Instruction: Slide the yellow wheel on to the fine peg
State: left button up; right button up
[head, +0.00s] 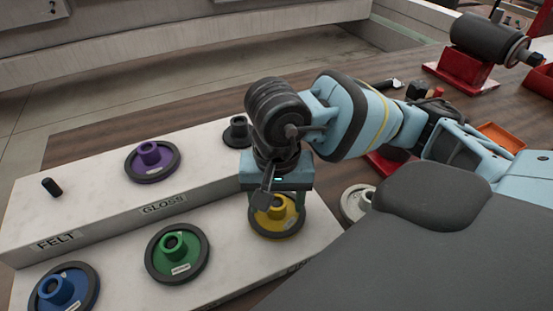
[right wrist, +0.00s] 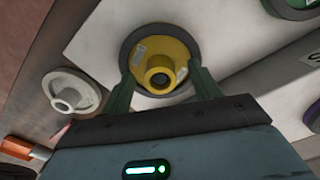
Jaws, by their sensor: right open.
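The yellow wheel (head: 282,227) has a dark rim and a raised hub, and lies hub up on the lower white step. My right gripper (head: 276,200) is open above it, partly covering it. In the right wrist view, its two green fingers (right wrist: 163,84) stand on either side of the yellow wheel (right wrist: 178,57), around its near part. Whether they touch it I cannot tell. A bare black peg (head: 51,187) stands on the upper step near the FELT label. I see no readable FINE label; a label on the lower step's front is partly hidden.
A purple wheel (head: 152,166) sits on the upper step by GLOSS, and a dark wheel or peg (head: 236,132) is behind my gripper. Green (head: 177,254) and blue (head: 60,290) wheels are on the lower step. A pale wheel (head: 356,202) lies right of the steps.

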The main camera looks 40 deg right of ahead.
pick_arm(q)
jog(key=shift+r, duration=0.1)
pick_arm(e)
notch_tip(320, 180, up, 7)
jog(key=shift+f, duration=0.15)
jog(key=shift+r, duration=0.5)
pick_arm(q)
jog(key=shift+w+d+r, duration=0.15)
jog(key=shift+w+r, duration=0.35)
jog(key=shift+w+r, duration=0.1)
jog(key=shift+w, duration=0.15)
